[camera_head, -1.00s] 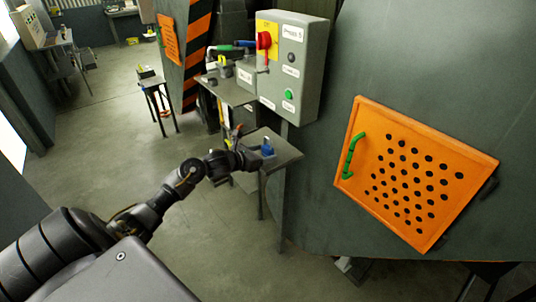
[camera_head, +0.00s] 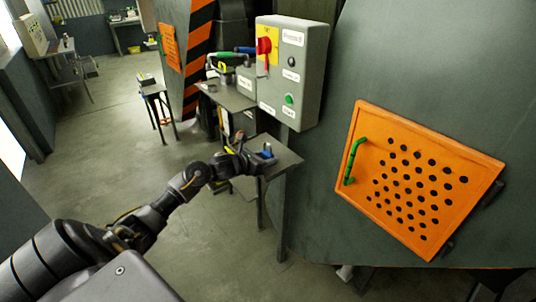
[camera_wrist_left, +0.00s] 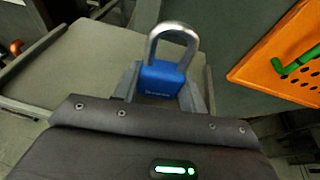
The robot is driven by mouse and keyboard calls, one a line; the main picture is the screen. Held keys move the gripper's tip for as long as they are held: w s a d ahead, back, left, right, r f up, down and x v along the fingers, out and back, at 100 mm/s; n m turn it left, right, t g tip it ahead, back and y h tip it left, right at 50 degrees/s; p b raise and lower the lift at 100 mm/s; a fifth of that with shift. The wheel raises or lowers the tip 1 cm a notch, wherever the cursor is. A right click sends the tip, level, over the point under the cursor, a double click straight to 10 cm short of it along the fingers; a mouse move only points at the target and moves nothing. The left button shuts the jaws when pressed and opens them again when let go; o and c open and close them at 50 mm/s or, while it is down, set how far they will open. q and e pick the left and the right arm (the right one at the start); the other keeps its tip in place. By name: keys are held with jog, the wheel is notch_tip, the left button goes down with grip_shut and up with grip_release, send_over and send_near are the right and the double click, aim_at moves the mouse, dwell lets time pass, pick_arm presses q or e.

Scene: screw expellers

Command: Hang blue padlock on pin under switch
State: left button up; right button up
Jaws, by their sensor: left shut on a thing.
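The blue padlock (camera_wrist_left: 163,80) is between the fingers of my left gripper (camera_wrist_left: 163,88) in the left wrist view, with its silver shackle pointing up and away from the gripper. In the head view the padlock (camera_head: 267,151) shows small at the tip of my left gripper (camera_head: 258,155), over or near the small grey table. The switch is the red handle (camera_head: 264,46) on a yellow plate on the grey control box (camera_head: 293,72), above and beyond my gripper. The pin under the switch is too small to make out clearly. My right gripper is out of view.
A small grey table (camera_head: 285,160) stands below the control box. A second table (camera_head: 232,98) behind it holds tools. The orange perforated panel (camera_head: 418,183) with a green handle is on the machine to the right. Open floor lies to the left.

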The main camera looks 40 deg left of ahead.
pick_arm(q)
jog(key=shift+s+a+r+p, duration=0.1)
jog(key=shift+s+r+p, duration=0.2)
jog(key=shift+r+p, duration=0.25)
jog(key=shift+s+a+r+p, duration=0.15)
jog(key=shift+s+r+p, duration=0.2)
jog(key=shift+r, duration=0.25)
jog(key=shift+s+a+r+p, duration=0.1)
jog(key=shift+s+r+p, duration=0.2)
jog(key=shift+r+p, duration=0.25)
jog(key=shift+s+a+r+p, duration=0.1)
jog(key=shift+s+r+p, duration=0.35)
jog(key=shift+r, duration=0.4)
